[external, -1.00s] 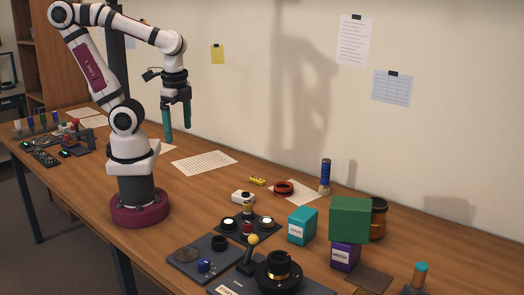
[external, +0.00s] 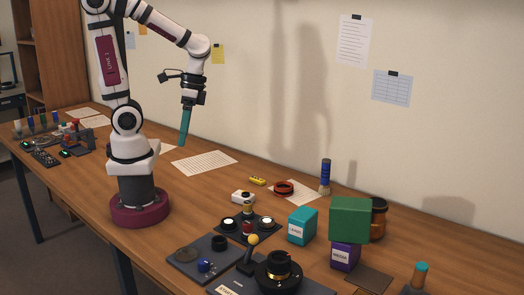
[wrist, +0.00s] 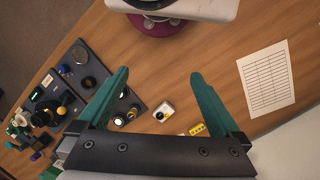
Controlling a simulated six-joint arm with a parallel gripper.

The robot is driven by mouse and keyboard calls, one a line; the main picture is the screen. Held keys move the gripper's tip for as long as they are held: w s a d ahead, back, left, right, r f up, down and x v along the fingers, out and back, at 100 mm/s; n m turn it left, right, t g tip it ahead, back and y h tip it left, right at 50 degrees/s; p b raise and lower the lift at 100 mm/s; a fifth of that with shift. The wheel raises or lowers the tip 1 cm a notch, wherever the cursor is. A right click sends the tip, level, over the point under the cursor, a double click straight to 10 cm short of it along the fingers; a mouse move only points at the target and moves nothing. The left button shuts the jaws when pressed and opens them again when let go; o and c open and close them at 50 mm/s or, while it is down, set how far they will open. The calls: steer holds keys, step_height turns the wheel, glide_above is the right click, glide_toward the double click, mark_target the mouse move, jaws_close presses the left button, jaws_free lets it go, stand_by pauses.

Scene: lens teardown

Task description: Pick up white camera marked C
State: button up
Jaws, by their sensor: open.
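A small white box-shaped thing, likely the white camera (external: 243,196), lies on the wooden table behind a dark plate; a mark C cannot be read on it. In the wrist view the white camera (wrist: 164,110) lies between and below my two teal fingers, with a dark round part on its face. My gripper (external: 184,141) hangs high above the table to the left of the camera, well apart from it. In the wrist view my gripper (wrist: 160,73) is open, its fingers wide apart with nothing between them.
A teal box (external: 302,226) and a green block (external: 350,220) stand to the right. A printed sheet (external: 204,162) lies flat; bare table surrounds it.

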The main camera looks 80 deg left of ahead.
steer(key=w+a+f+n+t+h, duration=0.1)
steer(key=w+a+f+n+h, duration=0.5)
steer(key=n, duration=0.5)
steer(key=n+t+h, duration=0.4)
steer(key=n+t, duration=0.5)
steer(key=n, duration=0.4)
glide_toward(240, 192)
steer(key=shift+n, duration=0.3)
steer(key=x, duration=0.9)
steer(key=shift+w+d+r, duration=0.1)
steer(key=shift+w+d, duration=0.15)
steer(key=shift+d, duration=0.2)
jaws_close()
